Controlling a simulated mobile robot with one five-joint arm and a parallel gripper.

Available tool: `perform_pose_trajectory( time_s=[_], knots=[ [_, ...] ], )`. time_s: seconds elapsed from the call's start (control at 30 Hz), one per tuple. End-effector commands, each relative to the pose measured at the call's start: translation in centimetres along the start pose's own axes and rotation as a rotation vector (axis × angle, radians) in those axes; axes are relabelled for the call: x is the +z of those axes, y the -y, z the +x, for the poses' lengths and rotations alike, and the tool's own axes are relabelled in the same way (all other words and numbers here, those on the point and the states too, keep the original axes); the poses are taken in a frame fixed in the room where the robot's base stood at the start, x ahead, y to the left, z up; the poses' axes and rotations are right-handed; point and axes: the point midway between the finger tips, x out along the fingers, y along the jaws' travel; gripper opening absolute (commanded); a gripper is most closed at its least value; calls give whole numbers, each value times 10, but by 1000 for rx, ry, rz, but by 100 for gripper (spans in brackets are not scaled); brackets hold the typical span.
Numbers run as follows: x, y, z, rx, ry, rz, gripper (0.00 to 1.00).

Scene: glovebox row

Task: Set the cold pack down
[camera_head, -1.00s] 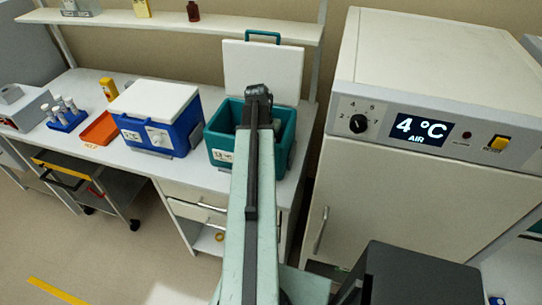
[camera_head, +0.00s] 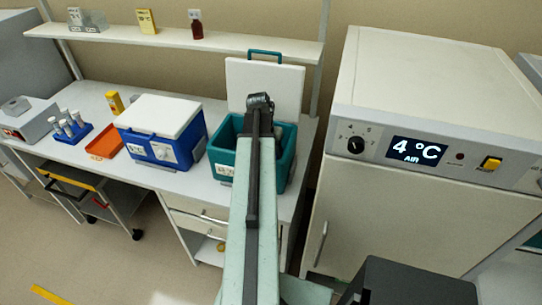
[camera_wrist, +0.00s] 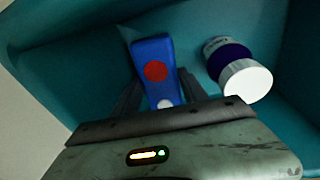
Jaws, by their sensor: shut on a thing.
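In the wrist view my gripper (camera_wrist: 160,88) is shut on a blue pack (camera_wrist: 148,52) with a red dot and a white spot, which I take as the cold pack. The pack lies between the two dark fingers, inside the teal box (camera_wrist: 100,28). In the head view the teal box (camera_head: 284,160) stands on the bench with its lid (camera_head: 277,88) raised at the back. My arm reaches over it and hides the fingers and the pack. I cannot tell whether the pack touches the box floor.
A jar (camera_wrist: 248,82) with a white cap lies in the box, right of the pack. A closed blue cooler (camera_head: 170,150) with a white lid stands left of the box. The cabinet (camera_head: 400,210) reading 4 °C stands at right. A tube rack (camera_head: 73,133) and orange tray (camera_head: 104,142) are farther left.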

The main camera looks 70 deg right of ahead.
Motion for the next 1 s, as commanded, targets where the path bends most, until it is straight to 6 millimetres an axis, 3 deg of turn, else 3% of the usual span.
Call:
perform_pose_trajectory(
  time_s=[0.03, 0.3, 0.5, 0.67, 1.0],
  knots=[
    [-2, -3, -20, 0, 0, 0, 0],
    [-9, -13, -89, 0, 0, 1, 0],
    [-13, -19, -130, 0, 0, 1, 0],
    [-14, -21, -144, 0, 0, 1, 0],
    [-14, -21, -142, 0, 0, 2, 0]
  ],
)
